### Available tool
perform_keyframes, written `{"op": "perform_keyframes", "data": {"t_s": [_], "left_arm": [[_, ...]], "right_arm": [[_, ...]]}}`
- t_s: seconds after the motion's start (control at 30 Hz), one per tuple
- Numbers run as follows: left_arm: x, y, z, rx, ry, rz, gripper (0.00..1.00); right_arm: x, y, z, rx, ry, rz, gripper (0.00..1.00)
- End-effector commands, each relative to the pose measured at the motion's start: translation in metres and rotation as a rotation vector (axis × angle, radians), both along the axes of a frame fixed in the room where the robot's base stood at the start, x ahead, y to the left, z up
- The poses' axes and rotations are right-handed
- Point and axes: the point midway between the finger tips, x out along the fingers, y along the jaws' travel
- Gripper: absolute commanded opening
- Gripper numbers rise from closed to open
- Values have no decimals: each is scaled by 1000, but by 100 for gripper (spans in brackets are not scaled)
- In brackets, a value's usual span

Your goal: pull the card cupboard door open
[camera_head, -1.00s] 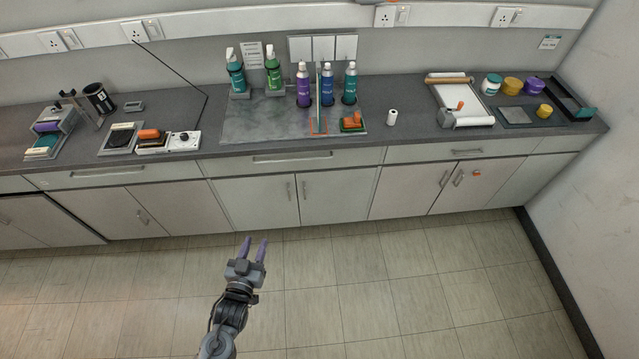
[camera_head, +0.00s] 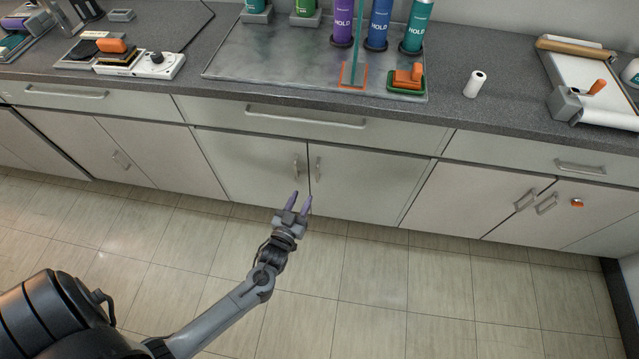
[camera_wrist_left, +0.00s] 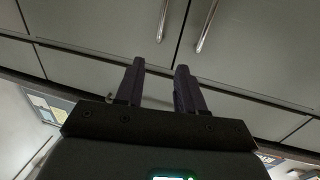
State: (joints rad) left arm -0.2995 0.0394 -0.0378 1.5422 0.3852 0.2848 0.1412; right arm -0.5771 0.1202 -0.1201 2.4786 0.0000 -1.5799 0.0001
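The middle cupboard has a pale left door (camera_head: 245,165) and a pale right door (camera_head: 370,185), both shut. Their upright bar handles, the left handle (camera_head: 297,168) and the right handle (camera_head: 317,169), sit beside the seam. No marking shows which door is the card cupboard's. My left gripper (camera_head: 300,197) has its two purple fingers apart and empty, just below these handles in the head view. In the left wrist view its dark fingers (camera_wrist_left: 160,68) point toward the doors, with the two handles beyond them, untouched. My right gripper is out of view.
A drawer with a long handle (camera_head: 305,118) is above the doors. Another cupboard (camera_head: 470,190) stands to the right, with an orange piece (camera_head: 577,203) on its right door. The grey counter (camera_head: 450,75) carries bottles and tools. The tiled floor (camera_head: 370,290) is clear.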

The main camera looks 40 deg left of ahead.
Motion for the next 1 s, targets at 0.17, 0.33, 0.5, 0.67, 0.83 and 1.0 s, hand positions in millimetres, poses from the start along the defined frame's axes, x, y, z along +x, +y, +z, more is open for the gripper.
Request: {"op": "perform_keyframes", "data": {"t_s": [0.17, 0.33, 0.5, 0.67, 0.83, 1.0], "left_arm": [[6, 0, -21, -2, -11, 0, 38], [15, 2, -22, -1, -17, 0, 38], [35, 9, -23, 0, -17, 0, 38], [61, 18, -24, 0, -17, 0, 38], [85, 26, -24, 0, -15, 0, 38], [101, 31, -23, -1, -14, -1, 38]], "right_arm": [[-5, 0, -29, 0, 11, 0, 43], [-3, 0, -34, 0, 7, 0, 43], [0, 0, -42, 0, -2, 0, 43], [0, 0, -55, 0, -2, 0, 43], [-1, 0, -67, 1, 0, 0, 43], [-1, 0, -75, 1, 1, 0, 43]]}}
